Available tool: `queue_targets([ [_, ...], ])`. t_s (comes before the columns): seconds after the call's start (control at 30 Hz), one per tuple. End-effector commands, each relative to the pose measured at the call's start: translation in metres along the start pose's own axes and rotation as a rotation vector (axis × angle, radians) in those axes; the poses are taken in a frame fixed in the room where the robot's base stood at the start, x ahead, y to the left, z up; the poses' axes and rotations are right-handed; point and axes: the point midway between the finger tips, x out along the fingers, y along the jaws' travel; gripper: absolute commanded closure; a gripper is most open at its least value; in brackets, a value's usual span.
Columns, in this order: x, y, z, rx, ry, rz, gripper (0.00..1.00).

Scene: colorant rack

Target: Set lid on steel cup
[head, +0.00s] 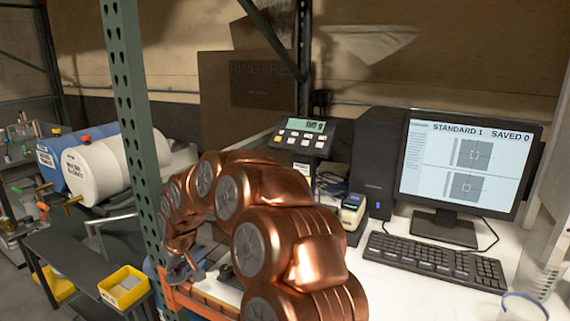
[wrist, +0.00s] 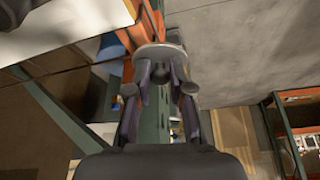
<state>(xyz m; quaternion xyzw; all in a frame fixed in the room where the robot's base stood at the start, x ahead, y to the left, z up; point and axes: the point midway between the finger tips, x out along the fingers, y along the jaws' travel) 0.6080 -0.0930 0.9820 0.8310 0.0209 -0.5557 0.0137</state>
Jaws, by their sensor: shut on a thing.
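My gripper (wrist: 162,78) is in the middle of the wrist view. Its two fingers are shut on the dark knob of a round grey lid (wrist: 160,48), whose edge shows just beyond the fingertips. In the head view my gripper (head: 186,270) is small, low behind my copper arm, by the green post and the orange beam. I cannot make out the lid there. I cannot pick out the steel cup in either view; my arm covers part of the bench.
A green perforated post (head: 130,110) and orange beam (head: 205,303) stand close to my gripper. A scale display (head: 304,135), monitor (head: 465,165) and keyboard (head: 435,260) are on the white bench. A yellow bin (head: 123,288) is at lower left, a clear beaker (head: 524,308) at lower right.

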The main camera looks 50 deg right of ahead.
Motion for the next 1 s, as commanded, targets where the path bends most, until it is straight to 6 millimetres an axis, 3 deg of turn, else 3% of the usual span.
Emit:
queue_targets([
  [0.03, -0.023, 0.019, -0.013, 0.006, 0.008, 0.002, 1.00],
  [0.27, -0.098, 0.098, -0.031, 0.002, 0.008, 0.002, 1.00],
  [0.47, -0.165, 0.167, -0.025, 0.007, 0.006, 0.004, 1.00],
  [0.6, -0.211, 0.212, -0.009, 0.013, 0.003, 0.006, 1.00],
  [0.8, -0.259, 0.256, 0.018, 0.019, 0.002, 0.009, 1.00],
  [1.0, -0.278, 0.273, 0.035, 0.019, -0.004, 0.007, 1.00],
])
